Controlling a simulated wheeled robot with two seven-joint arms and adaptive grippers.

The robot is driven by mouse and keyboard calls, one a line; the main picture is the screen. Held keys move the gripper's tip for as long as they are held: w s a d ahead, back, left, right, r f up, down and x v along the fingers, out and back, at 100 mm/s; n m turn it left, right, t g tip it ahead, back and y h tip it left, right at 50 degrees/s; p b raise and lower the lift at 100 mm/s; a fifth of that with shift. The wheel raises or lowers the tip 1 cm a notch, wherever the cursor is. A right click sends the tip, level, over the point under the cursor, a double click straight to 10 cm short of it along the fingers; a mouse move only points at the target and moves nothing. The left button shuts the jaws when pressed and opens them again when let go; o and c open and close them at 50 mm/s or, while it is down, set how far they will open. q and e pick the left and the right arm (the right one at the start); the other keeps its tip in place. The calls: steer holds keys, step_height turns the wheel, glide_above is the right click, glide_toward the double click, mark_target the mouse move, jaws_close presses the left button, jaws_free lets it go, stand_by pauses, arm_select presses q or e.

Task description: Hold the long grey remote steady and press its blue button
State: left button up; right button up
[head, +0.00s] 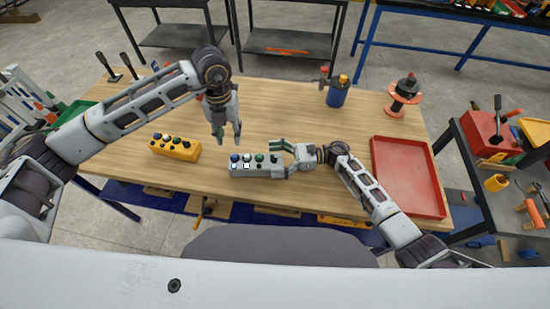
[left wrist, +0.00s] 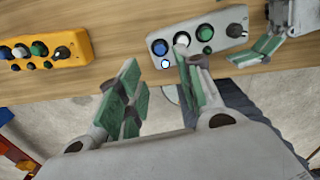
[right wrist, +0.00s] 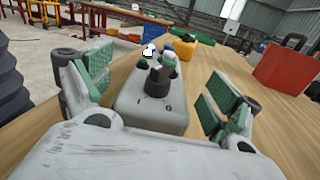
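The long grey remote (head: 257,172) lies on the wooden table, with blue, white, green and black controls in a row. Its blue button (left wrist: 160,47) is at the left end in the left wrist view, with a small bright button below it. My right gripper (head: 287,159) is at the remote's right end. In the right wrist view its green-padded fingers stand open either side of the remote (right wrist: 150,112), with visible gaps. My left gripper (head: 228,137) is open and empty, pointing down above the table, behind the remote's left part in the head view.
A yellow remote (head: 176,148) with similar buttons lies left of the grey one. A red tray (head: 408,178) is on the right. A blue can (head: 338,94) and an orange spool (head: 404,96) stand at the back right. The table between them is mostly clear.

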steer(key=c, duration=1.2)
arm_select(q)
jaws_close()
arm_select(e)
steer(key=shift+c, duration=0.3)
